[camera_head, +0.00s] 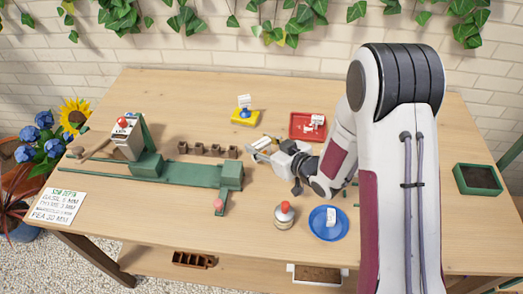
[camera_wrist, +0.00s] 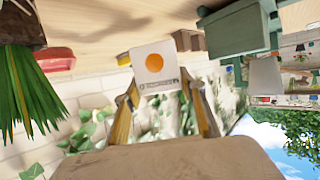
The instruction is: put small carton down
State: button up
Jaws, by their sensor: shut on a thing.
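My gripper (camera_head: 264,147) is shut on the small carton, in the middle of the table in the head view. In the wrist view the carton (camera_wrist: 155,66) is a white box with an orange dot and a line of small dark print, held between the two fingertips (camera_wrist: 163,95). In the head view the carton is small and partly merges with the pale gripper. I cannot tell its height over the table. A red tray (camera_head: 295,134) with a white packet on it lies right of the gripper, and a yellow stand (camera_head: 243,119) with a blue item and white card is behind it.
A green machine (camera_head: 185,174) and a row of brown pots (camera_head: 207,150) stand to the left. A red-topped bottle (camera_head: 284,217) and a blue plate (camera_head: 317,217) with a white packet are in front. A green soil box (camera_head: 478,181) stands far right.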

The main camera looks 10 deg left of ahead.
aim_at(264, 152)
jog(key=shift+f, duration=1.5)
jog(key=shift+f, duration=0.15)
jog(key=o, duration=1.1)
jog(key=v, duration=1.2)
jog(key=shift+d, duration=0.1)
